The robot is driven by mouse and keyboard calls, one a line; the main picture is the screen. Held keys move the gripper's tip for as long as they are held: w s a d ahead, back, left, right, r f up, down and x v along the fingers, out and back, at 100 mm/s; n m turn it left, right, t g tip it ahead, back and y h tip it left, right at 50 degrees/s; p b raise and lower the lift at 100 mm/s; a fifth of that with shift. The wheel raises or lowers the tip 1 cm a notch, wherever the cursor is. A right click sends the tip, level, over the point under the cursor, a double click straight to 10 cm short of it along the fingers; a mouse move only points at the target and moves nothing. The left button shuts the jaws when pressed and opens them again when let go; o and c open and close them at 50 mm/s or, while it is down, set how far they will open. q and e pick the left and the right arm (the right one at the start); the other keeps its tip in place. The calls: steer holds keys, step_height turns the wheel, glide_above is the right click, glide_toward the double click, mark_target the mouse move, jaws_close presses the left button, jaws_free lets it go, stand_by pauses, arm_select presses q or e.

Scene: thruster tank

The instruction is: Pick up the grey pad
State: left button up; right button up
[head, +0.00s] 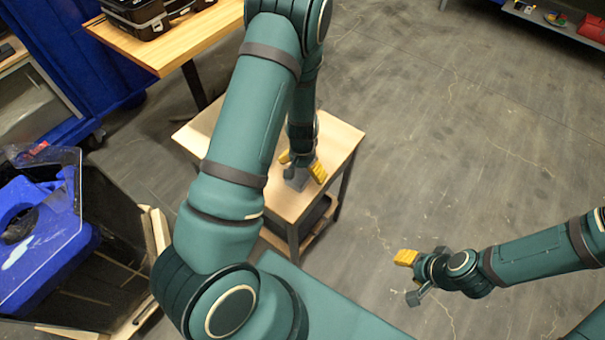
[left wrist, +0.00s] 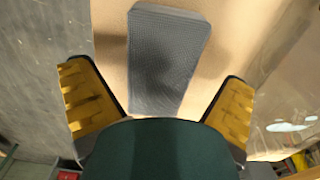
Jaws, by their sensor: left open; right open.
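The grey pad (left wrist: 166,55) lies on the light wooden top of a small table (head: 228,140). In the left wrist view it is a dark grey textured block, between and ahead of my open yellow fingers; its near end is hidden by my gripper body. In the head view part of the pad (head: 297,180) shows under my left gripper (head: 302,168), which points down over the table. My left gripper (left wrist: 160,108) is open, with a gap on both sides of the pad. My right gripper (head: 408,277) is open and empty, over the floor right of the table.
A wooden workbench (head: 170,52) with a black case (head: 150,14) stands at the upper left. A black bin (head: 110,270) with a blue container (head: 40,235) is at the lower left. A shelf with small items (head: 555,18) is at the upper right. The floor on the right is clear.

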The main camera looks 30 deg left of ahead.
mark_target(303, 170)
arm_select(q)
steer(key=shift+f, duration=0.45)
steer(key=c, duration=1.3)
step_height(303, 170, up, 10)
steer(key=p, duration=0.2)
steer(key=shift+p, duration=0.3)
